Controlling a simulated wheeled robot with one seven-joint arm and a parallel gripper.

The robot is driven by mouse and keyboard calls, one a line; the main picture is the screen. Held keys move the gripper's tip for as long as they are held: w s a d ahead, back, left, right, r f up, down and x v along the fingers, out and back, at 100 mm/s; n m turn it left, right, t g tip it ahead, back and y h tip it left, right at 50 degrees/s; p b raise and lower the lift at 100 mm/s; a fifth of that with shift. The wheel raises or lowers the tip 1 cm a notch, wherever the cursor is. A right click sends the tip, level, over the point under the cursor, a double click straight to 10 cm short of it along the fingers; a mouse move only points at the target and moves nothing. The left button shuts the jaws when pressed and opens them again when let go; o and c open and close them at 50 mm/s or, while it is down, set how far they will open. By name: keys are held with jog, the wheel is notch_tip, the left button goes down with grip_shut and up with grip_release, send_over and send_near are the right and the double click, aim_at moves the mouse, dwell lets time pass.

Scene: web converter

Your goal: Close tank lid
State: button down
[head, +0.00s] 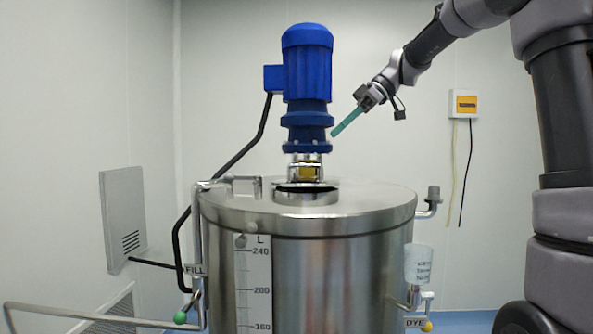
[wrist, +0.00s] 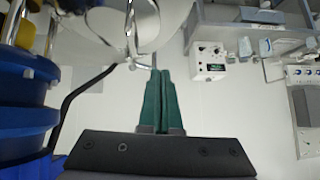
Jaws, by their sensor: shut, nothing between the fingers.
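The steel tank (head: 330,270) stands upright in the middle of the head view. Its flat round steel top (head: 375,205) looks level, with a short raised collar (head: 305,195) at its centre. I cannot tell which part is a movable lid or whether one stands open. A blue mixer motor (head: 307,75) rises above the collar. My gripper (head: 335,132) is just right of the motor's lower end and above the tank top, apart from the top. Its green fingers are together and empty, as the wrist view (wrist: 159,75) also shows.
A bent steel pipe (head: 238,181) lies at the tank top's left edge, and a black hose (head: 245,150) runs up to the motor. A small clear container (head: 418,264) hangs on the tank's right side.

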aim_at(311, 166)
jog(key=x, duration=0.9)
jog(key=shift+w+a+f, duration=0.1)
jog(key=shift+a, duration=0.05)
notch_tip(311, 166, down, 3)
jog(key=shift+a+f, duration=0.15)
jog(key=shift+f, duration=0.55)
jog(key=shift+s+f, duration=0.2)
jog(key=shift+f, duration=0.35)
jog(key=shift+s+f, duration=0.2)
jog(key=shift+f, duration=0.35)
